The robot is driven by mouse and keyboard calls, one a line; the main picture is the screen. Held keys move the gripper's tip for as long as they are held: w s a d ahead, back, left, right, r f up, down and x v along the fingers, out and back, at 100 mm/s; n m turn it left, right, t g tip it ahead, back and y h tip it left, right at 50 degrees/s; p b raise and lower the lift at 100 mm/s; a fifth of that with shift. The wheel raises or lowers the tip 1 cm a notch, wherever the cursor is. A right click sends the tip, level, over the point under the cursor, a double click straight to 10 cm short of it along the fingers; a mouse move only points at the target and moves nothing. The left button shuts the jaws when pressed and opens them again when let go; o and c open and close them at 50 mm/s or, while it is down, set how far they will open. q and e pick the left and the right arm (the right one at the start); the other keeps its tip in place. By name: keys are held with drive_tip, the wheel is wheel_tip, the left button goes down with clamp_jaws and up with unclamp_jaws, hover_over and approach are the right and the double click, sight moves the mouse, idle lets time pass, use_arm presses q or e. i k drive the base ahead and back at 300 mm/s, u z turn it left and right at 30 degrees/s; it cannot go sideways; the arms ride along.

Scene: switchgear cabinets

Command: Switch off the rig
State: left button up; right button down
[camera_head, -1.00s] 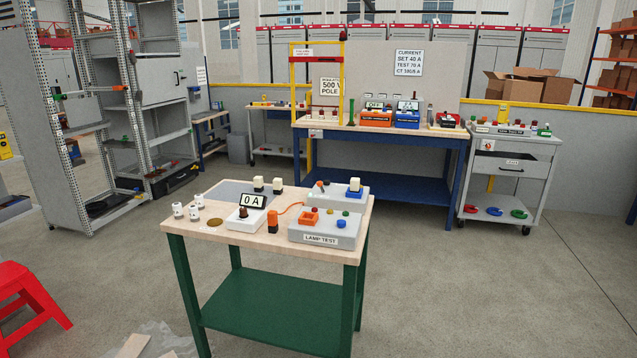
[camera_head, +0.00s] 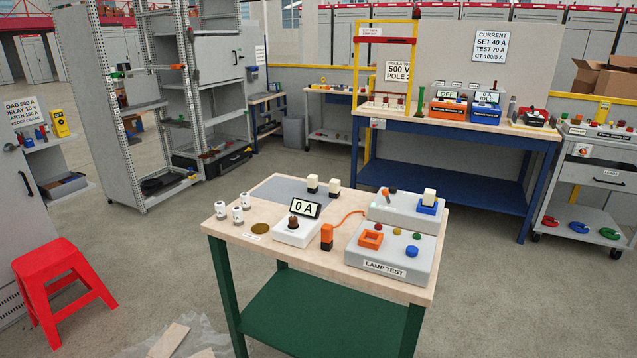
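Several test sets are in view; which one is the rig, I cannot tell. On the green-legged table stands a grey LAMP TEST box (camera_head: 385,266) with an orange frame and coloured buttons. Behind it is a grey box (camera_head: 402,212) with an orange-tipped lever and a white block on a blue base. A white meter (camera_head: 298,231) with a brown knob reads 0 A. On the blue bench, an orange set (camera_head: 446,110) shows what looks like OFF, and a blue set (camera_head: 486,112) has a display too small to read surely. Neither of my grippers is in view.
The green-legged table (camera_head: 228,232) stands in front, with white cylinders on its left. The blue bench (camera_head: 450,140) with a yellow frame is behind. A red stool (camera_head: 60,275) is at left, a grey trolley (camera_head: 590,190) at right. Open floor lies between.

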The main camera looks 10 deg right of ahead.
sight(385, 192)
drive_tip(key=u, duration=0.2)
drive_tip(key=i, duration=1.05)
drive_tip(key=z, duration=0.05)
